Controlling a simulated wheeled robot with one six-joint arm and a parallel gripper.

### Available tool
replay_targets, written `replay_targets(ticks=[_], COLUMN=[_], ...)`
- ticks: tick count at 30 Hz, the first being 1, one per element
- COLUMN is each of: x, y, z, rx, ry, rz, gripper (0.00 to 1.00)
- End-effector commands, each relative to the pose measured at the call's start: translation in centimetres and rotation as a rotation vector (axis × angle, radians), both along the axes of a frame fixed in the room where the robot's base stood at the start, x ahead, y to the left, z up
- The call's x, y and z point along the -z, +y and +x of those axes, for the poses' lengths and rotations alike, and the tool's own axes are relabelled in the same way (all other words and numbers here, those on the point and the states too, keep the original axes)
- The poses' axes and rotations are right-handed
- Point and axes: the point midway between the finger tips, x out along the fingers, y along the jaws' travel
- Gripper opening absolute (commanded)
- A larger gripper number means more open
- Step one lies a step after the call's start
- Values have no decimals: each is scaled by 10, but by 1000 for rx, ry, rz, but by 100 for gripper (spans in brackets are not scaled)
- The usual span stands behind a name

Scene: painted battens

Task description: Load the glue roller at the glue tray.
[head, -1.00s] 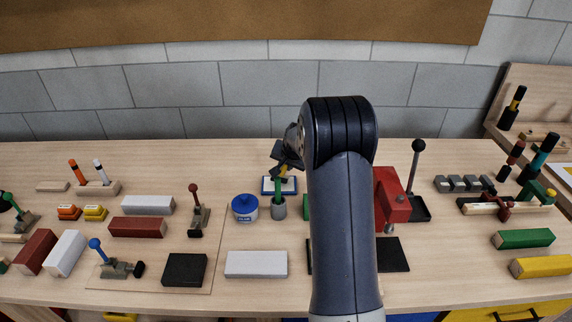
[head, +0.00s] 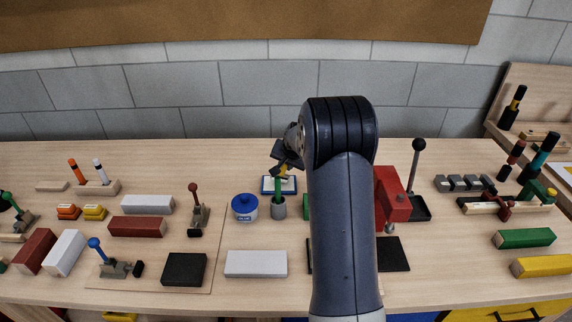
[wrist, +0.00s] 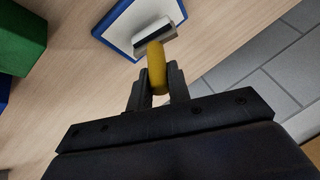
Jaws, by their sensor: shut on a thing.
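My gripper (wrist: 155,84) is shut on the yellow handle of the glue roller (wrist: 157,66). The pale roller head points away from the jaws, over the near edge of the glue tray (wrist: 128,22) in the wrist view. I cannot tell whether the roller touches the tray. The tray is blue-rimmed with a white inside. In the head view my gripper (head: 285,160) is just above the tray (head: 265,190), left of my arm. The roller head is not clear there.
A blue glue pot (head: 245,209) and a grey cup (head: 279,208) with a green-handled tool stand in front of the tray. A red press (head: 392,195) stands right of my arm. A green block (wrist: 22,38) shows in the wrist view.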

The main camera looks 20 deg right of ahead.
Motion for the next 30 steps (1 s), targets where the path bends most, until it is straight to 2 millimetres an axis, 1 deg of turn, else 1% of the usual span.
replay_targets(ticks=[17,20,30], x=[1,-5,-34], y=[0,0,0], z=[-1,-1,0], rx=[0,0,-1], ry=[4,4,1], rz=[1,1,-1], gripper=[0,0,0])
